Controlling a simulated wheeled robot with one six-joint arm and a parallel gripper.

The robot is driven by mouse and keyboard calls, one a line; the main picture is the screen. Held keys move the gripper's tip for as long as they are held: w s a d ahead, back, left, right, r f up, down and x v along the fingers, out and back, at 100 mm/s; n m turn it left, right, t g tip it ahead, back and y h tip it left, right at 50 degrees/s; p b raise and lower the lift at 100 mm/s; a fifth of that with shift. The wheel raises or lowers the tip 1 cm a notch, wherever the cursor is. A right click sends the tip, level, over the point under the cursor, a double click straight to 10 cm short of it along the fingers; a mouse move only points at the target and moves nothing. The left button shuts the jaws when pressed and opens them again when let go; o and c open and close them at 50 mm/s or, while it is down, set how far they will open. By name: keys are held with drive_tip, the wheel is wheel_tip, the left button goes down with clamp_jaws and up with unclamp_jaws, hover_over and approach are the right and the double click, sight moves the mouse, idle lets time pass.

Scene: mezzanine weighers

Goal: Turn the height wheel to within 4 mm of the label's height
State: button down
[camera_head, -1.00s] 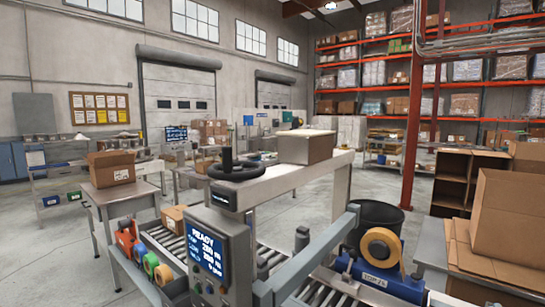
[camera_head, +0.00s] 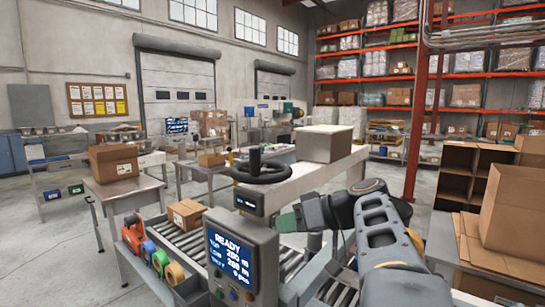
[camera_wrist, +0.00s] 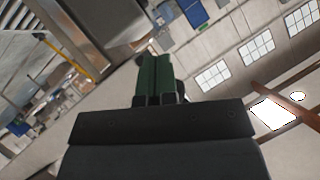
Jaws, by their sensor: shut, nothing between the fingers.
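The height wheel (camera_head: 262,170) is a black handwheel with an upright knob, on the pale crossbeam (camera_head: 310,183) of the machine. Below it is a small dark readout (camera_head: 248,203), too small to read. A grey control box (camera_head: 262,262) has a blue screen (camera_head: 231,254) with READY and figures that look like 200. A carton (camera_head: 187,214) with a small white label lies on the roller conveyor left of the control box. My gripper (camera_head: 287,221) has green fingers, right of and below the wheel, apart from it. In the wrist view my gripper (camera_wrist: 153,80) is shut and empty.
A steel table (camera_head: 125,190) with a carton stands left. Open cartons (camera_head: 512,208) and a brown shelf stand right.

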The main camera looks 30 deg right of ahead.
sight(258, 159)
drive_tip(key=s+d+r+n+t+y, duration=0.25)
drive_tip(key=d+r+n+t, duration=0.2)
drive_tip(key=d+r, duration=0.55)
drive_tip(key=s+a+r+p+x, duration=0.1)
drive_tip(key=p+x, duration=0.4)
drive_tip(key=x, duration=0.9)
drive_tip(key=shift+s+a+r+n+p, duration=0.15)
drive_tip(key=shift+a+r+n+p, duration=0.2)
drive_tip(key=shift+r, duration=0.4)
drive_tip(key=shift+a+f+b, duration=0.3)
drive_tip(key=shift+b, duration=0.8)
drive_tip(key=shift+w+a+b, duration=0.3)
drive_tip(key=shift+w+b, duration=0.05)
drive_tip(key=shift+b, duration=0.15)
drive_tip(key=shift+w+a+r, duration=0.1)
drive_tip(key=shift+r, duration=0.2)
